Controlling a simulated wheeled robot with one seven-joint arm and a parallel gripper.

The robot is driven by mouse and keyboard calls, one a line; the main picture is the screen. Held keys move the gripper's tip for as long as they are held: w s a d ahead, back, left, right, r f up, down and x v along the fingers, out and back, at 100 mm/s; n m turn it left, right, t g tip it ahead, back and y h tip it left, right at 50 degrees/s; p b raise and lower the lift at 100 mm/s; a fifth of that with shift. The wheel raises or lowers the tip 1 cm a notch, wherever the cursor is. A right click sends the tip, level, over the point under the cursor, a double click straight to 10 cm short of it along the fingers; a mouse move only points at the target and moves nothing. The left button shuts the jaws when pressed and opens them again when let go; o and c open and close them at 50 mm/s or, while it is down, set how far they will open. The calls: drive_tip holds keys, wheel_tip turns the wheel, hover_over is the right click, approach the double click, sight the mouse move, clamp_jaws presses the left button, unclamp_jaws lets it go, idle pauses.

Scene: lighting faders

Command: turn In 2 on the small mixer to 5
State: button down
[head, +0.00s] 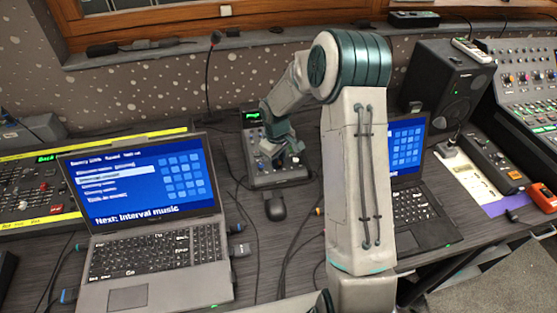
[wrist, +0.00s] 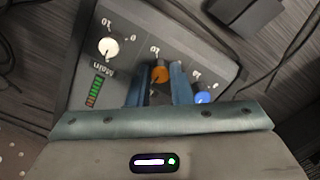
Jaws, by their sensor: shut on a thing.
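The small mixer (head: 264,181) is a dark grey box on the desk between two laptops, and it fills much of the wrist view (wrist: 75,75). There I see a white knob (wrist: 108,47) marked Main, an orange knob (wrist: 160,74) in the middle and a blue knob (wrist: 202,97). Their scales appear upside down; the input labels are hidden. My gripper (wrist: 160,80) is shut on the orange knob, one blue finger on each side. The knob's pointer is too small to read. In the head view my gripper (head: 284,151) is over the mixer.
A mouse (head: 275,207) lies just in front of the mixer. The left laptop (head: 145,215) and right laptop (head: 410,190) flank it. A thin microphone (head: 211,75) stands behind left, a speaker (head: 445,85) at right. Cables cross the desk nearby.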

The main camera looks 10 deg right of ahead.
drive_tip(key=shift+n, duration=0.9)
drive_tip(key=c, duration=1.3)
unclamp_jaws()
wheel_tip(320, 180, up, 14)
drive_tip(key=shift+s+a, duration=0.4)
